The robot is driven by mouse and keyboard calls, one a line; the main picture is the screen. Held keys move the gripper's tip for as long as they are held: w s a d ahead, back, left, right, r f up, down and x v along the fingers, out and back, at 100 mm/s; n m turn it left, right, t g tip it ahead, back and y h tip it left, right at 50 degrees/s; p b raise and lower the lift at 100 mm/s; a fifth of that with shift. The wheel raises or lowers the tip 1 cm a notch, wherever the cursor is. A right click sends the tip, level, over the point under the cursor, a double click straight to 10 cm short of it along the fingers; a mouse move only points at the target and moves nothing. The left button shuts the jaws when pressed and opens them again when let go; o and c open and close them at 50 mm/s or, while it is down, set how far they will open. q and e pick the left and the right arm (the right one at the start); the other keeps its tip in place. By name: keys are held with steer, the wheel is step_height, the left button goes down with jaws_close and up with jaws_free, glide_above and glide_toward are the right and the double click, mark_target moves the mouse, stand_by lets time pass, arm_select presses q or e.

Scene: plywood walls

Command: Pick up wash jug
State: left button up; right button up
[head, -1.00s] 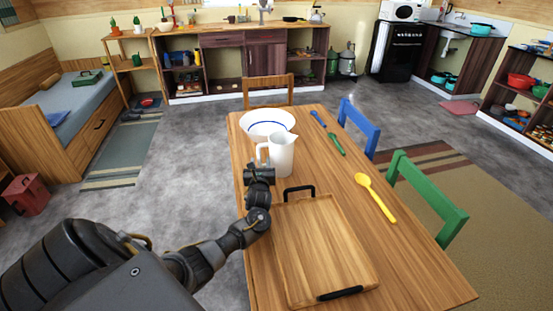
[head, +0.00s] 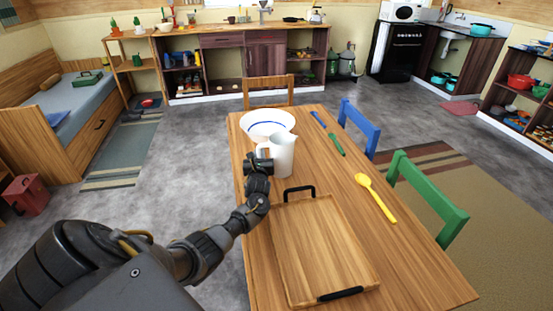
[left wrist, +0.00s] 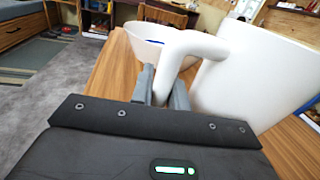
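The white wash jug (head: 283,157) stands upright on the wooden table, its handle towards the left and its spout to the right. My left gripper (head: 260,157) is at the handle, on the near left side of the jug. In the left wrist view the jug's body (left wrist: 255,75) fills the right side, and its curved handle (left wrist: 180,48) comes down between my two grey fingers (left wrist: 163,88). The fingers look closed against both sides of the handle; the exact contact is partly hidden. My right gripper is not in view.
A white basin with a blue ring (head: 267,123) sits just behind the jug. A wooden tray (head: 318,250) with black handles lies in front. A yellow spoon (head: 376,198) and a green-and-blue utensil (head: 329,134) lie to the right. Chairs (head: 428,190) stand around the table (head: 420,275).

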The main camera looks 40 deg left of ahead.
arm_select(q)
steer(key=shift+r, duration=0.2)
jaws_close()
steer(key=shift+r, duration=0.6)
steer(key=s+a+r, duration=0.8)
steer(key=s+r, duration=0.3)
steer(key=shift+s+r, duration=0.15)
steer(key=shift+r, duration=0.1)
steer(key=shift+a, duration=0.1)
stand_by(0.4)
